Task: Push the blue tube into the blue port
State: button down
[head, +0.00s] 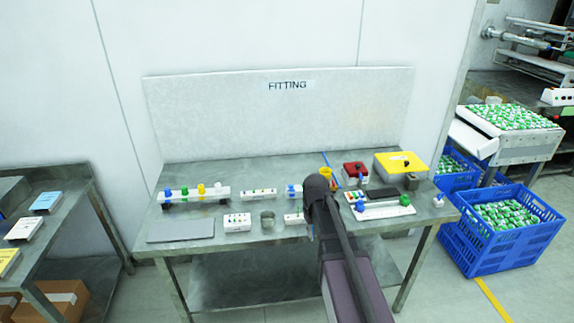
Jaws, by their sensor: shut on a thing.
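On the fitting bench, a pale rack (194,194) holds upright blue, green, yellow and white pieces; its blue piece (168,193) is at the left end. A small white block with blue parts (294,190) stands near the bench middle, just left of my dark arm. A thin blue rod (326,159) slants behind my arm, beside a yellow cup-like thing (326,172). At this size I cannot tell which of these is the blue tube or the blue port. My arm reaches over the bench from the front; its wrist hides my gripper and whatever is in it.
A metal cup (267,218), white blocks with small ports (237,222), a grey plate (181,229), a red box (355,171), a yellow-lidded box (402,164) and a white board with a rod (384,208) stand on the bench. The front left is clearer. Blue crates (502,232) stand right.

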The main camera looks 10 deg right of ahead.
jog(key=shift+w+a, duration=0.15)
jog(key=shift+w, duration=0.05)
dwell(0.3)
